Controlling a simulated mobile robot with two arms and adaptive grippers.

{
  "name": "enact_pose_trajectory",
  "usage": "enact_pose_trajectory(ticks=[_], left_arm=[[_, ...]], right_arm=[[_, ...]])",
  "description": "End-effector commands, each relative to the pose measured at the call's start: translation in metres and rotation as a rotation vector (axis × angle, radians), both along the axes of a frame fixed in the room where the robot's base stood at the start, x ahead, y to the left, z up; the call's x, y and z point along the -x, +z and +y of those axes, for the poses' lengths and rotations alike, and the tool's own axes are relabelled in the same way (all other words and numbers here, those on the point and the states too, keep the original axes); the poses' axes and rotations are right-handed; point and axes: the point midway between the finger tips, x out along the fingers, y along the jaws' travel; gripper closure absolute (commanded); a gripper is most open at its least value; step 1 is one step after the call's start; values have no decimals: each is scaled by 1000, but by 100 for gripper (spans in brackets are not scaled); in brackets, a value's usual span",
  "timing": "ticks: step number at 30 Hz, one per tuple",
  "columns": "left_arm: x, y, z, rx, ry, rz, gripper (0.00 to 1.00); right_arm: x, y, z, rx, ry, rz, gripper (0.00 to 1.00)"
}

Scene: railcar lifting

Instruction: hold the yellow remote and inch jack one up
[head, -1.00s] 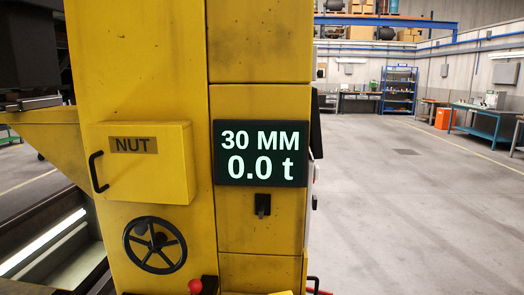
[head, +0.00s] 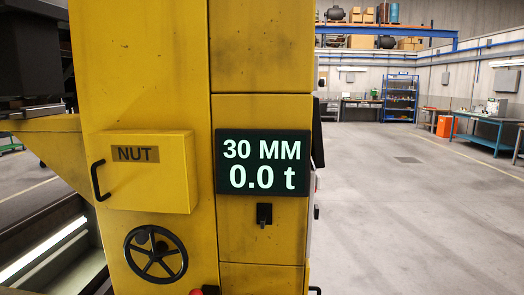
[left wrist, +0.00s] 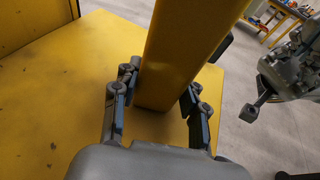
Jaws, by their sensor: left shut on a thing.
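The yellow remote (left wrist: 178,55) is a long yellow box in the left wrist view, standing out from between the fingers. My left gripper (left wrist: 158,105) is shut on it, one finger on each side. Jack one is the tall yellow column (head: 150,70) in the head view. Its display (head: 262,162) reads 30 MM and 0.0 t. The remote's buttons do not show. A grey part of my right gripper (left wrist: 285,75) shows at the right edge of the left wrist view, but its fingertips are not clear. No gripper shows in the head view.
The column carries a NUT box (head: 150,185) with a black handle, a black handwheel (head: 156,252) and a black switch (head: 264,215). A red knob (head: 205,291) shows at the bottom edge. Open floor (head: 390,210) lies right of the column, with benches and a blue shelf behind.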

Motion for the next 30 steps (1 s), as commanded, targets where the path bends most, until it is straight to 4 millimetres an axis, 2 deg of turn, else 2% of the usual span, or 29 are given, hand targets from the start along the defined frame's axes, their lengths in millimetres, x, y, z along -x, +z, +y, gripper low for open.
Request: enact_pose_trajectory(ticks=[2, 3, 6, 7, 15, 19, 23, 30], left_arm=[[0, -1, 0, -1, 0, 1, 82], [0, -1, 0, -1, 0, 1, 53], [0, -1, 0, -1, 0, 1, 33], [0, -1, 0, -1, 0, 1, 31], [0, 0, 0, -1, 0, 0, 31], [1, 2, 7, -1, 2, 0, 31], [8, 7, 26, -4, 2, 1, 31], [22, 22, 74, -4, 2, 2, 31]], right_arm=[[0, 0, 0, 0, 0, 0, 100], [0, 0, 0, 0, 0, 0, 100], [0, 0, 0, 0, 0, 0, 100], [0, 0, 0, 0, 0, 0, 100], [0, 0, 0, 0, 0, 0, 100], [0, 0, 0, 0, 0, 0, 100], [0, 0, 0, 0, 0, 0, 100], [0, 0, 0, 0, 0, 0, 100]])
